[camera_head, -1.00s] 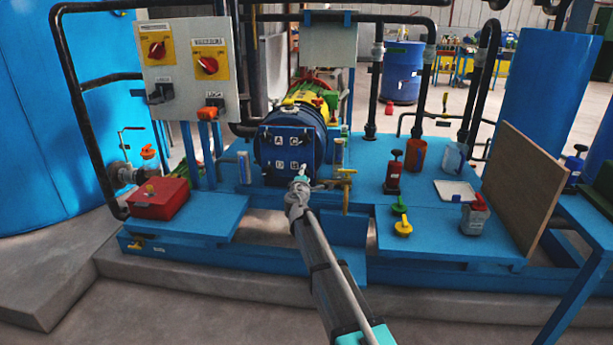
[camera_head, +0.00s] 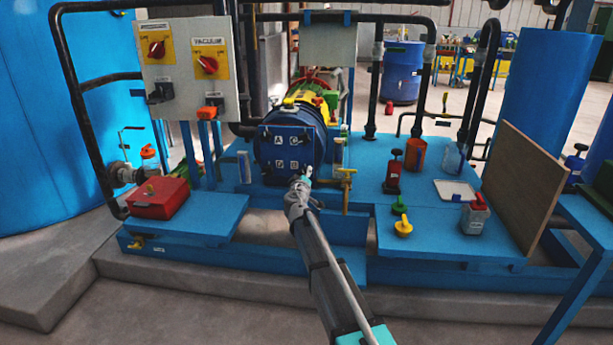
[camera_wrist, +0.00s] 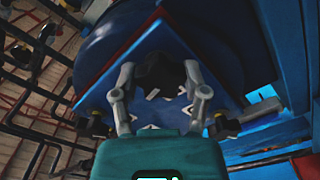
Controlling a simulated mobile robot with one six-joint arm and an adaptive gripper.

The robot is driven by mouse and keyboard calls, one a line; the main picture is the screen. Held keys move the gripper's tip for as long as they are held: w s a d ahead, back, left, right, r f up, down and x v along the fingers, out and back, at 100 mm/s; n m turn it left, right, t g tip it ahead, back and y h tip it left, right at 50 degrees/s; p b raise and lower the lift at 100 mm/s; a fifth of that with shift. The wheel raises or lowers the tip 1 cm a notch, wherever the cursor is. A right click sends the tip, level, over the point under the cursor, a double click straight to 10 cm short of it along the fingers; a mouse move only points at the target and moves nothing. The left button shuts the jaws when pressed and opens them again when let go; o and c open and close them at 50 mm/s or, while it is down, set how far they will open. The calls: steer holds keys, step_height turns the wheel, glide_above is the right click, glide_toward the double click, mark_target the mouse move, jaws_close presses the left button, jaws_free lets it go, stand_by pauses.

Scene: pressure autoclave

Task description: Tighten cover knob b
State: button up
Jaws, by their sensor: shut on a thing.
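In the wrist view, the fingers of my gripper (camera_wrist: 161,92) are closed around a black knob (camera_wrist: 158,72) on the cover. I cannot read a label that tells which knob it is. Two other dark knobs show there, one at the left (camera_wrist: 93,126) and one at the right (camera_wrist: 222,126). The held knob is hidden in the head view.
A brass valve (camera_head: 346,177) stands just right of my gripper. A control panel (camera_head: 187,69) is at the left, above a red box (camera_head: 158,197). Bottles and a white tray (camera_head: 455,190) stand on the blue platform at the right. A brown board (camera_head: 522,185) leans beyond them.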

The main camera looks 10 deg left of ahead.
steer(key=shift+m, duration=1.4)
steer(key=o, duration=1.1)
steer(key=shift+o, duration=0.2)
steer(key=s, duration=1.2)
steer(key=shift+a, duration=0.2)
